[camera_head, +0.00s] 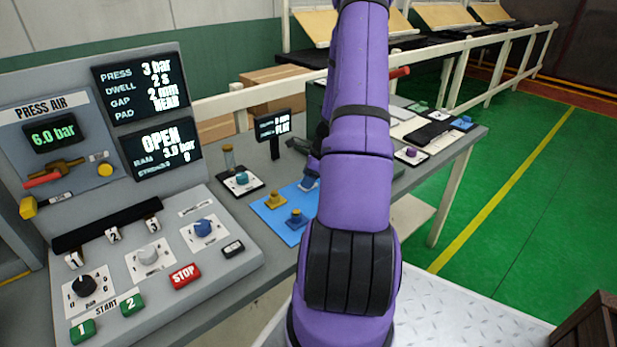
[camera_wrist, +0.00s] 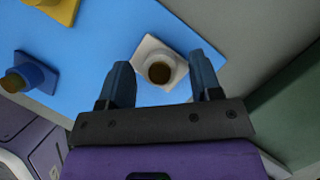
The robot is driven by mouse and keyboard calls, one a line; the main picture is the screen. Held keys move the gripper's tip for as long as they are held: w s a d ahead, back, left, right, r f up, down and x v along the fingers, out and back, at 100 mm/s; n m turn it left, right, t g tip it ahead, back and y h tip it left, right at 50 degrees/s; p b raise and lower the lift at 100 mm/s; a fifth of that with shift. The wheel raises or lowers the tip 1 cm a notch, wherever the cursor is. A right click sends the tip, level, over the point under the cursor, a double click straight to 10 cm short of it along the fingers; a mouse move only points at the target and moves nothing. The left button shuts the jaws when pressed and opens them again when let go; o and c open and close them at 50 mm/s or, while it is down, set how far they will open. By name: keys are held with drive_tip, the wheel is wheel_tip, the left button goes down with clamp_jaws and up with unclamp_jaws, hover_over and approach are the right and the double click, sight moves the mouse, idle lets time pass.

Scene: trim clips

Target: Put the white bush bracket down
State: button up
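The white bush bracket (camera_wrist: 144,55) has a pale square plate and a round bush with a dark bore. In the wrist view it appears to lie flat on the blue mat (camera_wrist: 95,55), turned at an angle to my fingers. My gripper (camera_wrist: 163,75) has one finger on each side of it, spread wider than the bush. The gripper looks open; any light touch on the plate's corners cannot be made out. In the head view my arm covers most of this area, and the white bracket cannot be made out there.
A yellow bracket (camera_head: 276,201) and a blue bracket (camera_head: 297,217) stand on the mat, left of my gripper. A teal bracket (camera_head: 241,179) sits on a pad further left. The press control panel (camera_head: 170,250) stands at the left. Parts lie beyond my arm.

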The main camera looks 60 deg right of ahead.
drive_tip(key=v, duration=1.2)
drive_tip(key=w+a+r+n, duration=0.3)
drive_tip(key=a+r+n, duration=0.4)
drive_tip(key=a+r, duration=0.4)
drive_tip(key=w+a+r+n, duration=0.4)
drive_tip(key=a+r+n, duration=0.35)
drive_tip(key=a, duration=0.55)
drive_tip(key=s+a+r+n+h, duration=0.1)
drive_tip(key=s+a+r+n, duration=0.3)
drive_tip(key=s+a+n, duration=0.3)
drive_tip(key=s+a+r+n+t+h, duration=0.1)
drive_tip(key=s+a+r+n, duration=0.4)
drive_tip(key=s+a+n, duration=0.3)
drive_tip(key=a+n, duration=0.1)
drive_tip(key=a, duration=0.2)
drive_tip(key=shift+a+r, duration=0.15)
drive_tip(key=shift+r, duration=0.1)
